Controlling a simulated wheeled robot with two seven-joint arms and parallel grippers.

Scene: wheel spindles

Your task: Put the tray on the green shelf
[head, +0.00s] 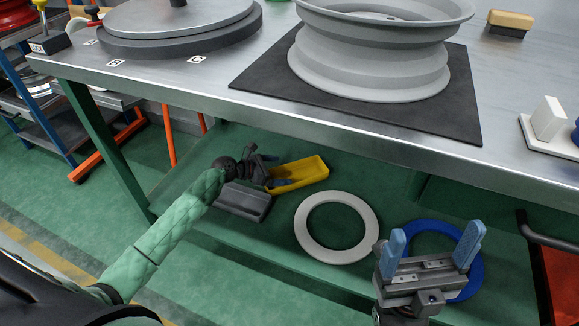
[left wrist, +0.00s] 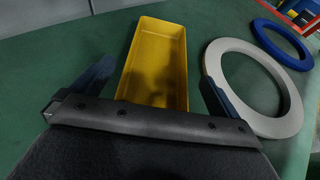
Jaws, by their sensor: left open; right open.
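The yellow tray (head: 304,172) lies on the green shelf (head: 400,190) under the workbench. In the left wrist view the tray (left wrist: 158,60) is empty and sits between the spread fingers of my left gripper (left wrist: 150,95). In the head view my left gripper (head: 268,172) is open at the tray's left end, and that end is partly hidden by it. I cannot tell whether the fingers touch the tray. My right gripper (head: 431,248) is open and empty, in front of the blue ring on the right.
On the shelf lie a grey tray (head: 243,202), a white ring (head: 337,252) and a blue ring (head: 466,270). Above is the workbench edge (head: 330,135), with a grey wheel rim (head: 370,75) on a black mat (head: 262,82). A blue trolley (head: 40,135) stands at the left.

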